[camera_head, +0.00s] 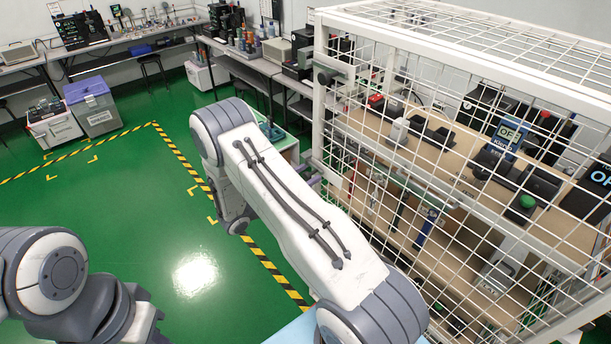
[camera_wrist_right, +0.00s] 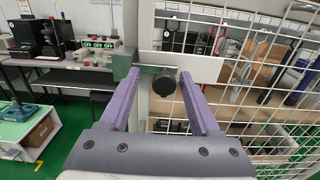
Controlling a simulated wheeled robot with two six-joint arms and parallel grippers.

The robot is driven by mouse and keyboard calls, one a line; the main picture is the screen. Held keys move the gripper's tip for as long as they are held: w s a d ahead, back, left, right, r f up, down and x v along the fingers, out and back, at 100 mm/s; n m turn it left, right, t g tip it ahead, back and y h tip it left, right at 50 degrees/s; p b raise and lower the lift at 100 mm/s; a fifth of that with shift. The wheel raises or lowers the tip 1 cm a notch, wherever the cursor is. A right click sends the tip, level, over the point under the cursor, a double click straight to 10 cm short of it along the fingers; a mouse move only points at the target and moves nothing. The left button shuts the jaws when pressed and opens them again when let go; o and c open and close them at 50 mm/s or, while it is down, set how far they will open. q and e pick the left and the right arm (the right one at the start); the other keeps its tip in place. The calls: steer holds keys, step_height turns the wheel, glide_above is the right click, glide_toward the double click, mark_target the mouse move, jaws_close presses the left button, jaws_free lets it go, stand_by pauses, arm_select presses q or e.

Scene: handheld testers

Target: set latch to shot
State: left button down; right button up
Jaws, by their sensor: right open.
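The latch on the cage's white corner post is a grey metal bar (camera_head: 340,66) with a dark round knob (camera_head: 325,77). In the right wrist view the knob (camera_wrist_right: 164,84) sits in front of a flat pale plate (camera_wrist_right: 195,67). My right gripper (camera_wrist_right: 160,77) is open, with its two purple fingers on either side of the knob in that picture. I cannot tell whether they touch it. In the head view my right arm hides most of the gripper; only a bit of purple shows beside the post. My left arm is at the lower left, its gripper fingers not visible.
The white mesh cage (camera_head: 450,25) fills the right side, with shelves of handheld testers (camera_head: 507,137) behind the wire. Benches with equipment (camera_head: 120,40) stand along the back wall. Grey bins (camera_head: 92,110) stand at the left. The green floor (camera_head: 140,200) is clear in the middle.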

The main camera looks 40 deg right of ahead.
steer(key=a+b, duration=0.4)
steer(key=a, duration=0.6)
steer(key=shift+s, duration=0.4)
steer(key=shift+a, duration=0.1)
